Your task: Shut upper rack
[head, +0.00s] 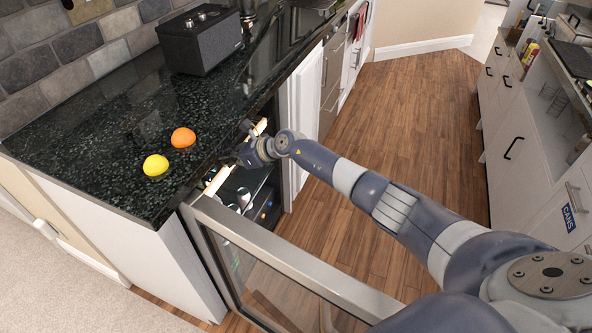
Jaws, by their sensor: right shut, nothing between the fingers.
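The drinks fridge under the black counter stands with its glass door (285,265) swung open toward the floor. The upper rack (217,181) shows as a pale wooden front strip just below the counter edge. Its middle is hidden by my right gripper, and how far it sticks out is hard to tell. My right gripper (232,157) is shut and empty, at the rack front close to the counter edge. Whether it touches the rack cannot be told. Bottles or cans (244,197) show lower inside the fridge. My left gripper is out of view.
A lemon (155,165) and an orange (183,138) lie on the counter (100,135) near its edge. A black speaker box (200,42) stands farther back. White cabinets (515,140) line the right side. The wooden floor (400,110) between is clear.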

